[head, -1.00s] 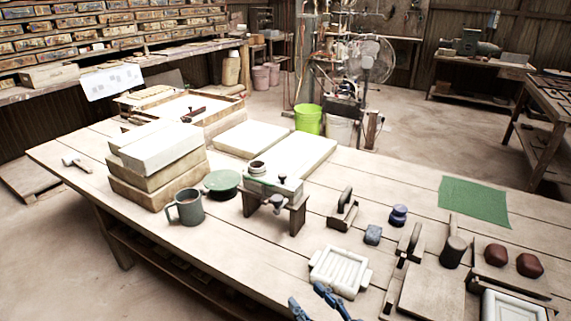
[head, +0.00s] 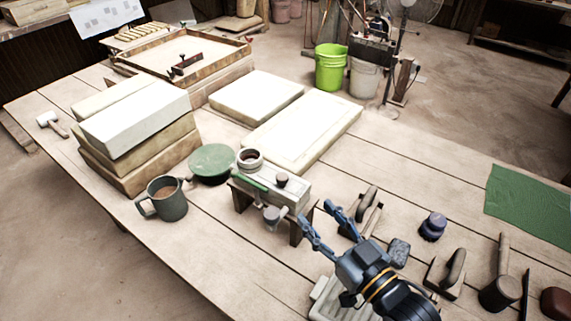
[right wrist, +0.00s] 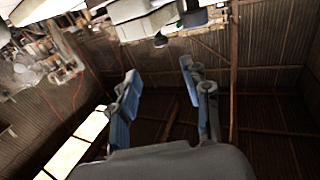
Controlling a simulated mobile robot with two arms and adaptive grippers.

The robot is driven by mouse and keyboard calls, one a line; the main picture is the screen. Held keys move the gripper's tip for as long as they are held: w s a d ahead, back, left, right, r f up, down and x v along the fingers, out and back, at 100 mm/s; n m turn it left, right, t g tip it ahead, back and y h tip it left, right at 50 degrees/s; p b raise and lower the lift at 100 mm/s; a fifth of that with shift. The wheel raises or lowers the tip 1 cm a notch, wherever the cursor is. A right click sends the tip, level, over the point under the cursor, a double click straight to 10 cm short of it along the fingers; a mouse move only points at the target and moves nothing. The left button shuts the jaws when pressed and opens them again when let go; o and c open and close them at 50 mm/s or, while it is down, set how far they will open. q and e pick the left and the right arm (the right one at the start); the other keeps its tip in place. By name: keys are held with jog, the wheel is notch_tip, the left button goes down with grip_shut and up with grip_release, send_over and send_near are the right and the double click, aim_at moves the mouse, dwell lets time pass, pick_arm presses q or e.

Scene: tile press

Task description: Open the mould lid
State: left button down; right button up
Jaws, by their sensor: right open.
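A small pale box (head: 272,192) with a dark knob on its flat top and a green strip along its side stands on a short dark stand on the bench. It looks like the mould with its lid down, though I cannot tell for certain. A round jar (head: 250,158) sits at its back left end and a grey cup-like part (head: 272,216) is at its front. My right gripper (head: 320,213) is open and empty, its fingertips just right of the box, apparently not touching it. The right wrist view shows the spread fingers (right wrist: 158,75) with nothing between them. My left gripper is not in view.
A grey-green mug (head: 164,200), a green round disc (head: 212,163) and stacked blocks (head: 135,125) stand left of the box. Pale slabs (head: 302,130) lie behind it. A wooden-handled tool (head: 368,200) is close to my right gripper. A pale ribbed tray (head: 325,300) is partly hidden beneath my arm.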

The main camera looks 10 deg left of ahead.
aim_at(285, 180)
jog(key=p+x, duration=0.1)
jog(key=x, duration=1.2)
jog(key=shift+a, duration=0.2)
jog(key=shift+c, duration=0.2)
grip_shut()
